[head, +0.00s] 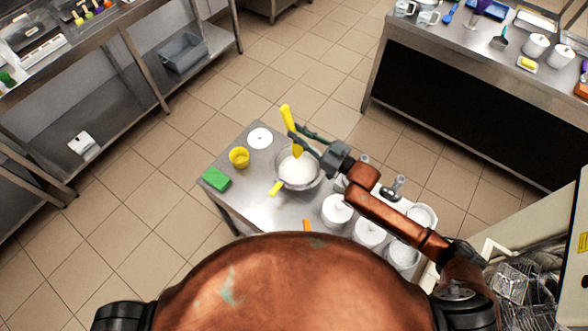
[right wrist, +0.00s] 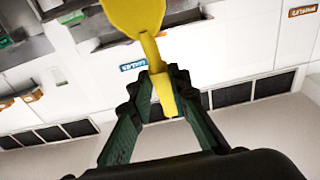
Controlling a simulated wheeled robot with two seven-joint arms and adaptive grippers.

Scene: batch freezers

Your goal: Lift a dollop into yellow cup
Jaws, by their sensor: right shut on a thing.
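The yellow cup (head: 239,157) stands on the small steel table, left of a steel bowl (head: 316,181) that holds a white mass (head: 299,170). My right gripper (head: 297,137) is over the far side of the bowl. It is shut on a yellow tool (head: 287,117). In the head view the tool's lower part lies over or against the white mass; I cannot tell if it touches. In the right wrist view the tool (right wrist: 135,14) runs between the green fingers (right wrist: 162,95), its wide end toward the top. My left gripper is not in view.
A green block (head: 216,179) and a white round dish (head: 260,138) flank the cup. A yellow piece (head: 276,188) lies by the bowl's near left side. White-lidded tubs (head: 337,209) stand at the right. Bare steel lies in front of the cup.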

